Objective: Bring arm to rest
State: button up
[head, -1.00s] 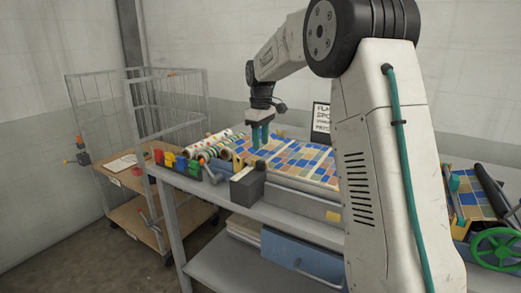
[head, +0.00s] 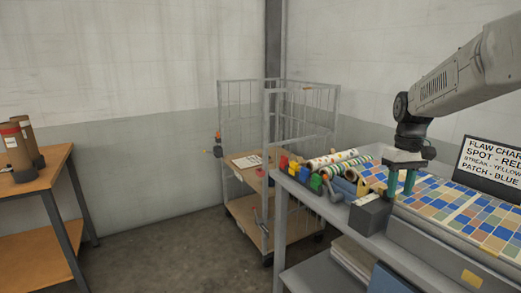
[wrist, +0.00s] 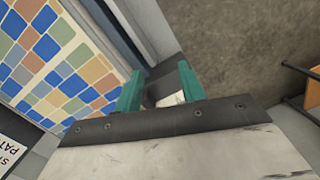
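My gripper (head: 400,180) hangs with its teal fingers pointing down over the left part of the bench, just behind and right of a dark grey box (head: 370,215). In the wrist view my gripper (wrist: 159,90) has its two fingers apart. A small grey and white surface shows between them, seemingly below, and nothing appears held. The arm reaches in from the right edge of the head view, bent down at the wrist. A patchwork sheet of blue, tan and orange squares (head: 450,205) lies beside the gripper.
Patterned rolls (head: 335,158) and small coloured blocks (head: 297,170) lie at the bench's left end. A flaw chart sign (head: 490,165) stands behind the sheet. A wire cage trolley (head: 240,140) stands beyond. An orange table (head: 35,185) is at left, with open floor between.

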jog(key=s+a+t, duration=0.1)
jog(key=s+a, duration=0.2)
jog(key=s, duration=0.8)
jog(key=s+a+m, duration=0.1)
jog(key=s+a, duration=0.3)
jog(key=s, duration=0.7)
jog(key=s+a+r+m+t, duration=0.1)
jog(key=s+a, duration=0.3)
jog(key=s, duration=0.7)
jog(key=shift+a+t, duration=0.2)
jog(key=shift+t, duration=0.1)
jog(key=shift+s+r, duration=0.1)
